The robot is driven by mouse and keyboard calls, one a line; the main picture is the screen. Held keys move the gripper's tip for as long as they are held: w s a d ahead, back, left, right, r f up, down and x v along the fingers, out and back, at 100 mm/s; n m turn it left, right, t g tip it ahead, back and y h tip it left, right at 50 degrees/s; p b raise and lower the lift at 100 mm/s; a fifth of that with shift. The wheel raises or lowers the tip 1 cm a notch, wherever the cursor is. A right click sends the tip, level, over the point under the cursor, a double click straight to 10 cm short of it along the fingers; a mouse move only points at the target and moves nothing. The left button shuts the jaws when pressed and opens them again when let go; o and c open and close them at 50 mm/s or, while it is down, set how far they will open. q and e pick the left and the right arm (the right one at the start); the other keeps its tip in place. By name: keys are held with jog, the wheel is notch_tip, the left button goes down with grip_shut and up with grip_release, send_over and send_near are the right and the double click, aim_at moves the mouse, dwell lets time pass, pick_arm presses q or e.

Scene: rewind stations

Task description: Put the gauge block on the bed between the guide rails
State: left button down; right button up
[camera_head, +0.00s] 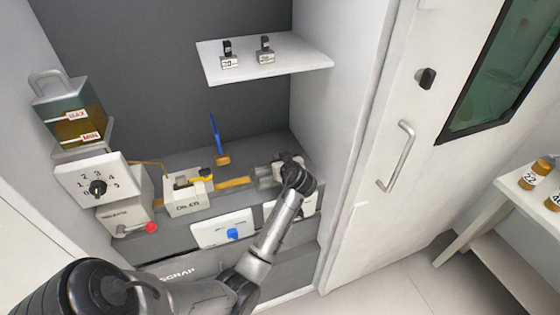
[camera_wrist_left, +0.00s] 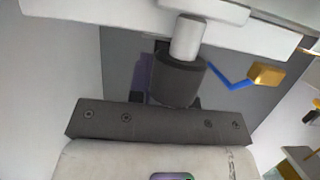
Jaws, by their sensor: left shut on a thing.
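Two small grey blocks with black tops and number labels stand on the white shelf, a left one (camera_head: 229,61) and a right one (camera_head: 265,56); I cannot tell whether either is the gauge block. My left gripper (camera_head: 292,170) is at the right end of the station, by the grey cylinder and pale housing, its fingers mostly hidden. In the left wrist view a dark round knob (camera_wrist_left: 177,82) on a pale shaft sits at the jaws, which are shut on it. The guide rails and bed are not clearly visible. My right gripper is not in view.
A white unit (camera_head: 185,202) and yellow strip (camera_head: 233,183) lie left of the gripper. A blue rod (camera_head: 215,137) stands behind, with a brass-coloured base. The dial box (camera_head: 92,178) and oil tank (camera_head: 68,112) are at left. The shelf (camera_head: 300,63) overhangs the back.

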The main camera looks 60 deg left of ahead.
pick_arm(q)
jog(key=c, duration=1.1)
grip_release()
notch_tip(320, 180, down, 2)
jog(key=shift+s, duration=0.1)
jog(key=shift+o, duration=0.2)
jog(key=shift+r, duration=0.3)
jog(key=shift+r+p, duration=0.6)
jog(key=shift+p, duration=0.05)
jog(key=p+v, duration=0.1)
jog(key=v, duration=0.9)
jog(key=s+d+f+m+t+h, duration=0.3)
jog(key=s+d+f+m+h, duration=0.4)
jog(key=s+d+f+m, duration=0.6)
jog(key=s+d+f+m+g+h, duration=0.2)
jog(key=s+d+m+h, duration=0.3)
jog(key=s+d, duration=0.8)
jog(key=shift+d+h, duration=0.3)
jog(key=shift+h, duration=0.7)
jog(key=shift+f, duration=0.1)
